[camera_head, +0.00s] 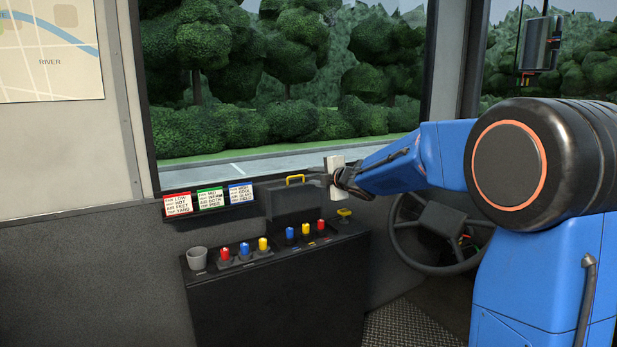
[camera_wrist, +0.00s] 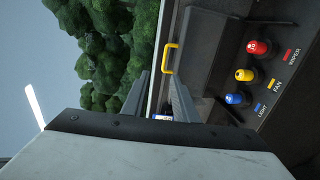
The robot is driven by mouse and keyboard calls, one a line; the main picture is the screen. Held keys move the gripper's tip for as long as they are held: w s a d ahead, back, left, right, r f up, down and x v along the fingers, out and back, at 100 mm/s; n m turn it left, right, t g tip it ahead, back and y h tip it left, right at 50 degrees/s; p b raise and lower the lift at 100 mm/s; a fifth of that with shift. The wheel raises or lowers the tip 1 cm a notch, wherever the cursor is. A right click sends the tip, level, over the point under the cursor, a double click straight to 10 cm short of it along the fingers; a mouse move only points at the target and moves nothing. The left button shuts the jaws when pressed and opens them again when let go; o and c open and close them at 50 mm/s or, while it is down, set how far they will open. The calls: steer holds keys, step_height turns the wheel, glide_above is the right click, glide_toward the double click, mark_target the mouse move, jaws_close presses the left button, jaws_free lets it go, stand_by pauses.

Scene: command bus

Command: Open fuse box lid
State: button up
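The fuse box (camera_head: 292,203) is a dark box under the window, on the back of the black console. Its lid looks shut, with a yellow handle (camera_head: 295,179) along the upper edge. My gripper (camera_head: 322,178) is just right of the handle, at about its height. In the wrist view, my gripper (camera_wrist: 160,82) shows two dark fingers apart with nothing held between them. The yellow handle (camera_wrist: 175,58) lies beyond the fingertips, roughly in line with the right finger. The fuse box (camera_wrist: 205,55) fills the area right of it. The inside of the box is hidden.
Red, blue and yellow knobs (camera_head: 290,233) stand along the console (camera_head: 270,290), with a grey cup (camera_head: 197,258) at its left end. Label cards (camera_head: 210,198) are left of the box. A steering wheel (camera_head: 437,266) is at right, below my arm.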

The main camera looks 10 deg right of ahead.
steer(key=shift+v, duration=1.9)
steer(key=s+d+f+m+g+h, duration=0.1)
steer(key=s+d+f+m+h, duration=0.15)
steer(key=s+m, duration=0.4)
steer(key=s+d+f+m+g+h, duration=0.1)
steer(key=s+d+m+h, duration=0.2)
steer(key=s, duration=0.7)
steer(key=s+d+f+m+g+h, duration=0.15)
steer(key=s+d+m, duration=0.25)
steer(key=s, duration=0.4)
steer(key=s+a+f+m+g, duration=0.1)
steer(key=s+f+m+g, duration=0.1)
steer(key=s+f, duration=0.3)
steer(key=s+a+f+m+g+y, duration=0.1)
steer(key=s+a+f+m+g, duration=0.1)
steer(key=s, duration=1.2)
steer(key=s+a+f+m+g+y, duration=0.1)
steer(key=s+f+m+g, duration=0.1)
steer(key=s+f+m, duration=0.2)
steer(key=s+f, duration=0.3)
steer(key=s, duration=0.2)
steer(key=shift+s+a+f, duration=0.15)
steer(key=shift+s+f, duration=0.2)
